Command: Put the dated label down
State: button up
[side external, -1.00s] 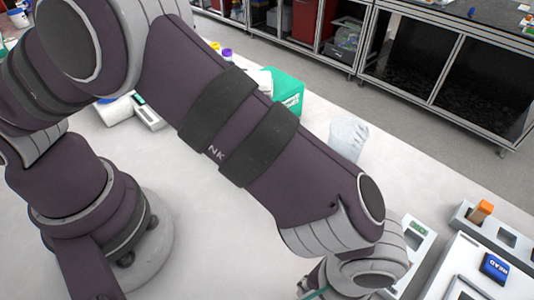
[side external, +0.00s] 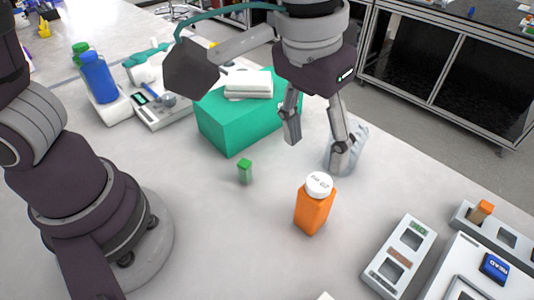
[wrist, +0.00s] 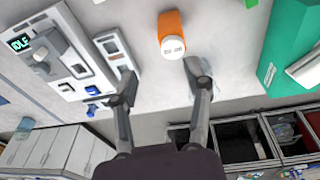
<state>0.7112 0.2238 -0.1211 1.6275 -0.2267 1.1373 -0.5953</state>
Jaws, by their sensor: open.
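An orange bottle (side external: 314,209) stands upright on the white bench, with a white top (side external: 319,185) that bears dark printed text too small to read surely. The bottle (wrist: 170,24) and its printed white top (wrist: 173,48) also show in the wrist view, beyond my fingertips. I cannot tell whether the print is a separate dated label. My gripper (side external: 316,148) is open, its fingers spread with nothing between them, above and behind the bottle in the side view. The open fingers (wrist: 163,75) show in the wrist view too, apart from the bottle.
A green box (side external: 225,118) with a white stack (side external: 249,84) on it stands left of my gripper. A small green-topped vial (side external: 245,172) is in front. A clear container (side external: 358,150) is partly behind my right finger. A slotted grey holder (side external: 402,255) lies right.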

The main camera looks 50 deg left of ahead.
jog(key=s+a+t, duration=0.2)
jog(key=a, duration=0.7)
jog(key=s+a+r+t, duration=0.1)
jog(key=s+a+t, duration=0.1)
jog(key=a, duration=0.7)
jog(key=shift+s+a+y, duration=0.15)
jog(key=shift+a+y, duration=0.15)
jog(key=shift+a, duration=0.05)
jog(key=shift+r, duration=0.1)
